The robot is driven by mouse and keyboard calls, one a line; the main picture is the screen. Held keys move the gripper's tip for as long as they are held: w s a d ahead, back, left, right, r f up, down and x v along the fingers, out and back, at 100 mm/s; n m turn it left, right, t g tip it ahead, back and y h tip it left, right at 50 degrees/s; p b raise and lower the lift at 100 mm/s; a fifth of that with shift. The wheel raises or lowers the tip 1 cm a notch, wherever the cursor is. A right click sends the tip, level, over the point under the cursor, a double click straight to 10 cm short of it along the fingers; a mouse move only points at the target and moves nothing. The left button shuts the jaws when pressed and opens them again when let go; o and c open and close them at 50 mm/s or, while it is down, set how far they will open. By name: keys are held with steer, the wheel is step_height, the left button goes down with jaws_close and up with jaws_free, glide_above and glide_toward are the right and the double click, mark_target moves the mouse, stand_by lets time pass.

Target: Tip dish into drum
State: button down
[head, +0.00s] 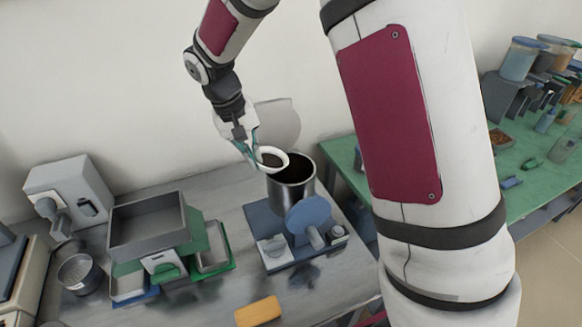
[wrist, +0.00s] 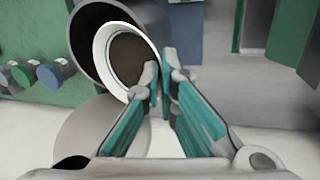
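The white dish (head: 284,161) holds dark brown material and hangs over the back left of the drum's mouth in the head view. My gripper (head: 254,158) is shut on the dish's rim. In the wrist view, the teal fingers of my gripper (wrist: 162,80) close together at the right edge of the dish (wrist: 101,47). The drum (head: 294,194) is a dark-mouthed metal cylinder on a blue-grey base with a round blue disc in front. The drum's wall (wrist: 152,18) shows behind the dish in the wrist view. The dish's exact tilt is hard to tell.
A pale round plate (head: 280,122) stands behind the drum. A grey tray on a green stand (head: 150,228), a metal cup (head: 80,273) and a white machine (head: 75,190) stand left. A yellow block (head: 258,311) lies in front. A green table (head: 525,180) is at right.

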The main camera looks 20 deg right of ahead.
steer(key=shift+d+r+y+p, duration=0.15)
steer(key=shift+r+y+p, duration=0.15)
steer(key=shift+p, duration=0.1)
steer(key=shift+d+r+y+p, duration=0.1)
steer(key=shift+r+y+p, duration=0.05)
steer(key=shift+y+p, duration=0.2)
stand_by(0.3)
steer(key=shift+s+d+r+y+p, duration=0.1)
steer(key=shift+d+r+y+p, duration=0.15)
steer(key=shift+y, duration=0.2)
steer(key=shift+r+y+p, duration=0.1)
steer(key=shift+y+p, duration=0.25)
steer(key=shift+y, duration=0.05)
steer(key=shift+d, duration=0.1)
steer(key=shift+d+r+y+p, duration=0.35)
steer(key=shift+y+p, duration=0.3)
steer(key=shift+y, duration=0.15)
